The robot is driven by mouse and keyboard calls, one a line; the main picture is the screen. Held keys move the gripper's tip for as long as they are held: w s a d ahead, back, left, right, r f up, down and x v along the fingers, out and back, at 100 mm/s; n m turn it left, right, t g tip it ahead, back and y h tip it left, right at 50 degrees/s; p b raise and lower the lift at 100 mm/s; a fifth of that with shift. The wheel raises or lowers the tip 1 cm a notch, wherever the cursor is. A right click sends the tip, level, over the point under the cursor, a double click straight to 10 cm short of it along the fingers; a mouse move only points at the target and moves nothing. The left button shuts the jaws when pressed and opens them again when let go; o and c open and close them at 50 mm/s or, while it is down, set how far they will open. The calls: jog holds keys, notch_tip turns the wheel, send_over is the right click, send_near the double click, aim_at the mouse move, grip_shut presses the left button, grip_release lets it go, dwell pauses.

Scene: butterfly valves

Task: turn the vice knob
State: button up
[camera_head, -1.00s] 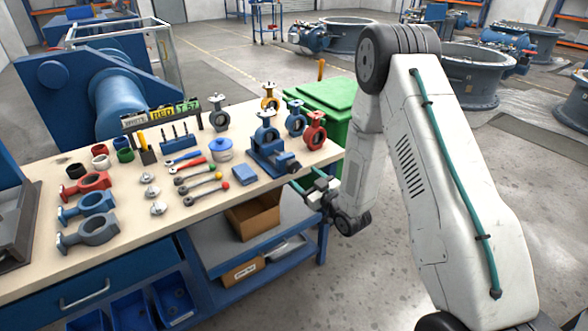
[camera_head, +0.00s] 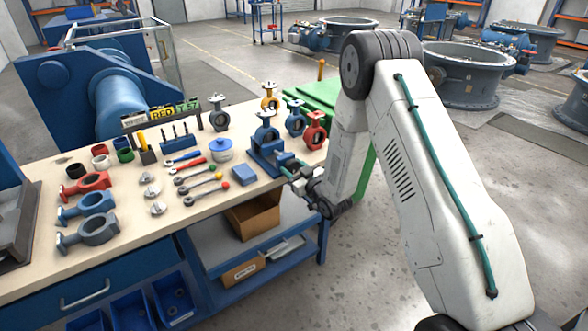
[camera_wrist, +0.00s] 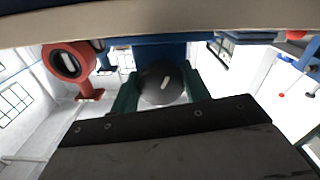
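The blue vice (camera_head: 266,158) stands at the right end of the workbench, with a blue valve (camera_head: 266,132) upright in it. Its round black knob (camera_wrist: 161,84) with a white mark is central in the wrist view. My gripper (camera_head: 293,172) is at the knob end of the vice, just past the bench edge. In the wrist view its teal fingers (camera_wrist: 160,92) are apart, one on each side of the knob. Whether they touch it is unclear. The knob is hard to make out in the head view.
A red valve (camera_head: 315,130) stands close behind the vice and also shows in the wrist view (camera_wrist: 68,62).

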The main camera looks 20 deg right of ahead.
jog(key=shift+m, duration=0.5)
jog(key=o, duration=1)
jog(key=shift+s, duration=0.1)
jog(key=v, duration=0.7)
jog(key=shift+s+d, duration=0.15)
jog(key=shift+s, duration=0.15)
